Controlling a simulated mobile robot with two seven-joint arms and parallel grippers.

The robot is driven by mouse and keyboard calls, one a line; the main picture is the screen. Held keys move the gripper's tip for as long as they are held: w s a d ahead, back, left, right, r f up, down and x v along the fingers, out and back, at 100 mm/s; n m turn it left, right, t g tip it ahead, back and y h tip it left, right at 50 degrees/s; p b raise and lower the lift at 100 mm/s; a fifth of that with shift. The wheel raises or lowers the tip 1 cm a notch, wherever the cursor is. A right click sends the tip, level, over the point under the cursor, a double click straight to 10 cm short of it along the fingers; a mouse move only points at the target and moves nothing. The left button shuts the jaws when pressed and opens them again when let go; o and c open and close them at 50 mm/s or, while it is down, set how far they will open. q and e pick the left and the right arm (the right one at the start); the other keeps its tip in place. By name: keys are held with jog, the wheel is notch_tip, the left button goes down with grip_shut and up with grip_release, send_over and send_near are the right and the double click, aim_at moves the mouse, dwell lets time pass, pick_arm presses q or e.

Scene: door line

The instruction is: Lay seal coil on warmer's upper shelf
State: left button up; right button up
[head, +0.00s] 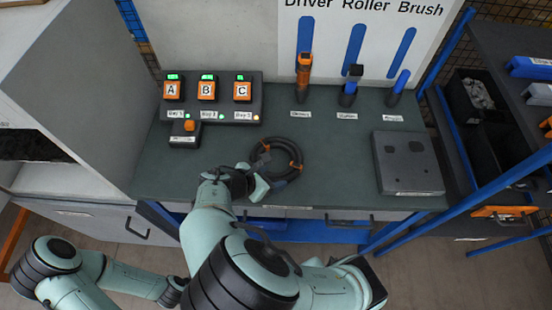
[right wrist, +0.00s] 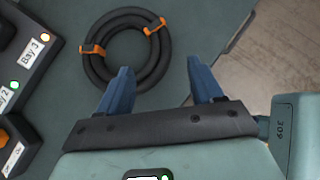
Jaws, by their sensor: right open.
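The seal coil is a black ring (head: 299,160) with orange clips, lying flat on the dark green bench top. It also shows in the right wrist view (right wrist: 100,25). My right gripper (head: 265,172) is open at the coil's near left side. In the right wrist view its blue fingers (right wrist: 159,70) stand apart, one over the coil's inner side and one outside its rim; I cannot tell their height. My left arm shows at lower left, but its gripper is out of view. A pale cabinet (head: 85,100) with a dark opening stands at left; I cannot tell whether it is the warmer.
A switch box (head: 215,85) with buttons A, B and C sits at the bench's back left. Tools stand on the bench's back right, and a grey flat block (head: 408,165) lies at right. A blue-framed rack (head: 480,185) stands beyond the right edge. The bench between coil and block is clear.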

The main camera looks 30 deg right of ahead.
aim_at(290, 173)
jog(key=x, duration=0.4)
jog(key=shift+s+d+f+b, duration=0.1)
jog(key=shift+d+f+b, duration=0.05)
jog(key=shift+f+b, duration=0.15)
jog(key=x, duration=0.5)
jog(key=shift+d+b, duration=0.3)
jog(key=shift+b, duration=0.1)
pick_arm(q)
jog(key=shift+s+f, duration=1.05)
pick_arm(e)
jog(key=shift+w, duration=0.25)
grip_shut()
